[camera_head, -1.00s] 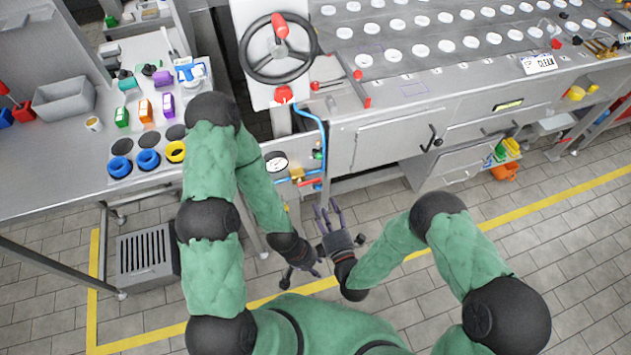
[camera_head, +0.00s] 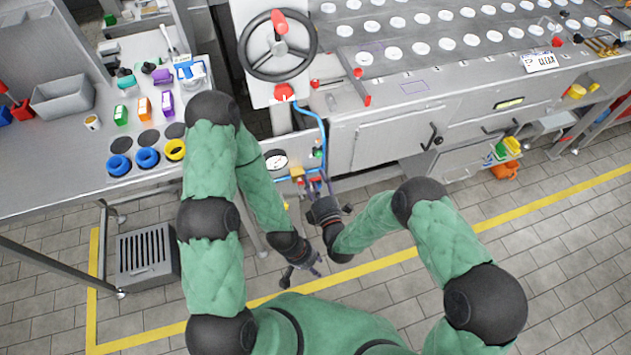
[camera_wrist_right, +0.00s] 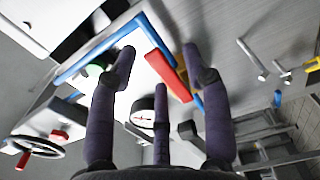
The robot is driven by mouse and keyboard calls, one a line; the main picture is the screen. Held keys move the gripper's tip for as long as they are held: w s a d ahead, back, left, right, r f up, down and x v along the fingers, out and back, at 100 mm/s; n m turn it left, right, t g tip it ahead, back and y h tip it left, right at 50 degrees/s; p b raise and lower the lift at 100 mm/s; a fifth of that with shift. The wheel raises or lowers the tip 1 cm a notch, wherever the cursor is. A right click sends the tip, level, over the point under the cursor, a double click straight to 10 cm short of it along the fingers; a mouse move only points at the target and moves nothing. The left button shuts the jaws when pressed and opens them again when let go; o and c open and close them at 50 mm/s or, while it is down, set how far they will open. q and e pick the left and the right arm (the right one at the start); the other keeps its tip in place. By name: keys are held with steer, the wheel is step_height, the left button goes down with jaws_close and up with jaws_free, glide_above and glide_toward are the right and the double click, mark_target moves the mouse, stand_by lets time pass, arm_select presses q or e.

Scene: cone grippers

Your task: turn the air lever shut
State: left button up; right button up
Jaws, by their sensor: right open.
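The red air lever (camera_wrist_right: 168,76) shows in the right wrist view as a slanted bar between the spread fingers of my right gripper (camera_wrist_right: 160,65). The fingers do not clasp it. In the head view my right gripper (camera_head: 316,184) is at the blue air pipe and brass fitting (camera_head: 297,173), and its fingers largely cover the lever. A round white gauge (camera_head: 276,159) is just left of the fitting; it also shows in the wrist view (camera_wrist_right: 143,113). My left gripper (camera_head: 312,264) hangs lower, over the floor, away from the lever; its fingers are too small to judge.
A black handwheel (camera_head: 278,46) with a red knob stands above the piping. The steel machine (camera_head: 390,140) with drawers extends right. A side table (camera_head: 60,175) with coloured boxes and rings is at left. The floor below the piping is clear.

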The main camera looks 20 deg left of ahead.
jaws_close()
steer(key=shift+f, duration=0.1)
steer(key=s+a+f+m+b, duration=0.1)
steer(key=m+b, duration=0.3)
steer(key=m, duration=0.5)
steer(key=s+a+f+m+b, duration=0.1)
steer(key=f+m+b, duration=0.3)
steer(key=m, duration=0.5)
steer(key=shift+s+a, duration=0.2)
steer(key=shift+a, duration=0.45)
jaws_free()
